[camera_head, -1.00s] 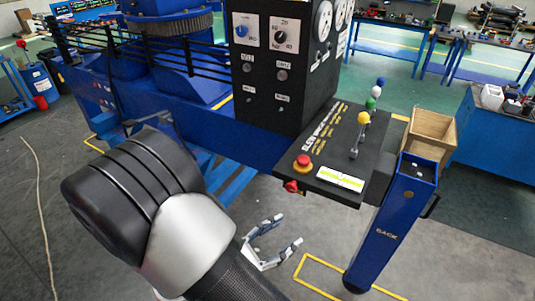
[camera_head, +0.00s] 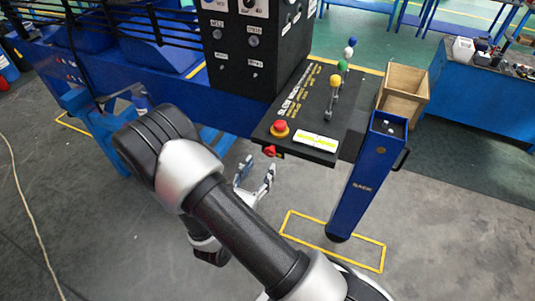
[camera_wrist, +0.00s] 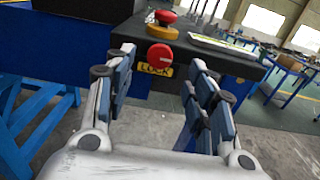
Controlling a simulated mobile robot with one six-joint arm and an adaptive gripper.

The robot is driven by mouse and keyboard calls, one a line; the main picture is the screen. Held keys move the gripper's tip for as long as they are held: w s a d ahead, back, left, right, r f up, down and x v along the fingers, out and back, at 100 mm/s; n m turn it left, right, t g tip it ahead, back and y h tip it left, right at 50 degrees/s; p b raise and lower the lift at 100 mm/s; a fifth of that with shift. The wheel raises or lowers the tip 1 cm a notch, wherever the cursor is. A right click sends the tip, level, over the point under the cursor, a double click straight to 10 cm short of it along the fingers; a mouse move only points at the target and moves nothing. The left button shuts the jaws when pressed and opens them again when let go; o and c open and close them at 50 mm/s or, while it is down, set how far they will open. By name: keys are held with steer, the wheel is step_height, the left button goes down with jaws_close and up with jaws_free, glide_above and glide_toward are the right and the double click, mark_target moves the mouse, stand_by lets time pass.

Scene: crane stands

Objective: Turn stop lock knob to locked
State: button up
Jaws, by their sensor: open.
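The stop lock knob is a red knob (camera_head: 269,151) on the front edge of the black control panel (camera_head: 345,118), below a red mushroom button (camera_head: 280,127). In the wrist view the red knob (camera_wrist: 160,55) faces me above a yellow "LOCK" label (camera_wrist: 155,69). My gripper (camera_head: 255,170) is open and empty, just below and in front of the knob. In the wrist view its two fingers (camera_wrist: 165,88) spread to either side of the knob, with a gap between them and the knob. I cannot tell the knob's turn angle.
Levers with coloured balls (camera_head: 335,81) stand on the panel. A blue stand labelled "BACK" (camera_head: 361,185) is to the right, with a wooden box (camera_head: 403,92) behind it. A blue frame (camera_head: 100,125) is at left.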

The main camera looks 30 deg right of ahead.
mark_target(269, 153)
steer(key=x, duration=0.6)
steer(key=shift+w+d, duration=0.15)
steer(key=shift+d, duration=0.15)
steer(key=c, duration=1)
